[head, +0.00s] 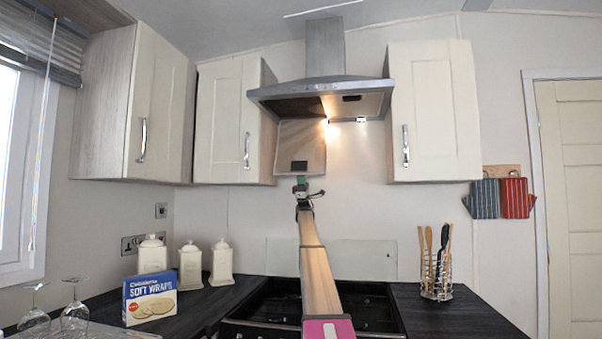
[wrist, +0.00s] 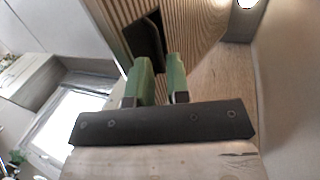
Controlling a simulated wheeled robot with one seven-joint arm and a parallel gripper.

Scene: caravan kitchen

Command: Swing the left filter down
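The range hood (head: 325,86) hangs on the back wall. Its left filter (head: 302,140) hangs steeply down below the hood, with a dark latch (head: 299,166) near its lower edge. In the wrist view the filter (wrist: 190,30) is a ribbed panel, and its black latch (wrist: 146,40) lies just beyond my fingertips. My gripper (head: 300,184) is just below the filter's lower edge in the head view. In the wrist view its two green fingers (wrist: 164,72) stand apart with a narrow, empty gap. I cannot tell whether a fingertip touches the panel.
The right filter, with a dark latch (head: 351,98), sits up in the hood beside a lit lamp (head: 361,120). Wall cupboards (head: 228,120) (head: 434,112) flank the hood. A utensil holder (head: 437,280), a Soft Wraps box (head: 150,298) and canisters (head: 191,268) stand on the counter.

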